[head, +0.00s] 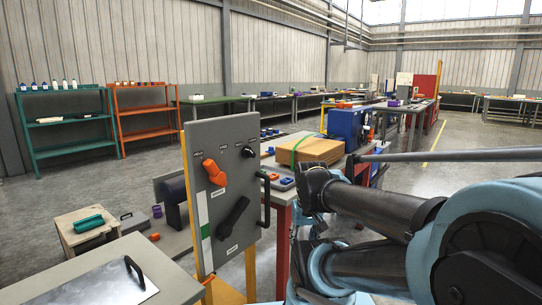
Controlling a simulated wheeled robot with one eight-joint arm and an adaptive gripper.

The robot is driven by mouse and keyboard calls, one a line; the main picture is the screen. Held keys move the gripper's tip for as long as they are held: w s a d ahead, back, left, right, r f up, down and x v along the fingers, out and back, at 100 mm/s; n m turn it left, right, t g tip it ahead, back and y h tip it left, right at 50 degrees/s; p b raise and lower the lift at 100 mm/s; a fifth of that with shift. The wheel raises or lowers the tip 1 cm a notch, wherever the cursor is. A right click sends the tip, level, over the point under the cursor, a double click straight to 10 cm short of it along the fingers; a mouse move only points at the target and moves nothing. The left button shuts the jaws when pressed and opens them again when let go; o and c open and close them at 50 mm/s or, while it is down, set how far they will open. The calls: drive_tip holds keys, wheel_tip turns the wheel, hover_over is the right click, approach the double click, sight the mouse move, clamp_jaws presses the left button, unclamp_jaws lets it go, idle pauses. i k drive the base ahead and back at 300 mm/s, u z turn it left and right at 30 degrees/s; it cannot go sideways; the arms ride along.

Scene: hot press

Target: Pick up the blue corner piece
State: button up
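Small blue pieces (269,133) lie on a bench behind the grey control panel. They are too small to tell whether one is the blue corner piece.
The grey panel (226,190) with orange and black handles stands close in front. A cardboard stack (310,150) with a green strap sits on the table behind. A metal plate (92,288) lies on the near-left table. Shelves (66,122) line the left wall. Open floor (440,155) lies at right.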

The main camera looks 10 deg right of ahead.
sight(271, 150)
drive_tip(key=z, duration=0.55)
drive_tip(key=k, duration=1.25)
drive_tip(key=z, duration=1)
drive_tip(key=i, duration=2.1)
drive_tip(key=u, duration=0.9)
drive_tip(key=i, duration=0.8)
drive_tip(key=u, duration=0.45)
